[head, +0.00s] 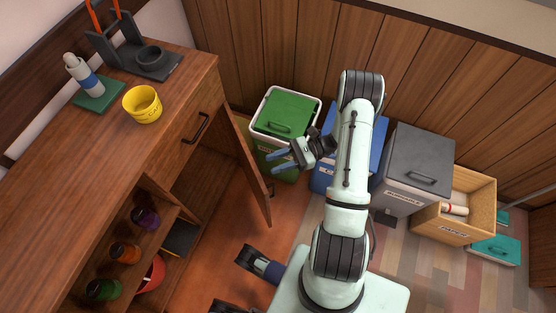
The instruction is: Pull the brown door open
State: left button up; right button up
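The brown door (249,170) belongs to the wooden cabinet (190,163) on the left and stands swung out from its front. A small dark handle (270,188) shows near the door's free edge. My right gripper (274,161) is to the right of the door, its blue fingers pointing left towards it. The fingers are spread with nothing between them. I cannot tell from this angle whether they touch the door.
A green bin (287,106), a blue bin (322,179), a grey bin (420,155) and a wooden crate (484,190) line the wall. The cabinet top holds a yellow bowl (142,104), a bottle and a dark stand. Bare floor lies below the door.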

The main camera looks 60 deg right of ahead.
jog(key=shift+c, duration=0.3)
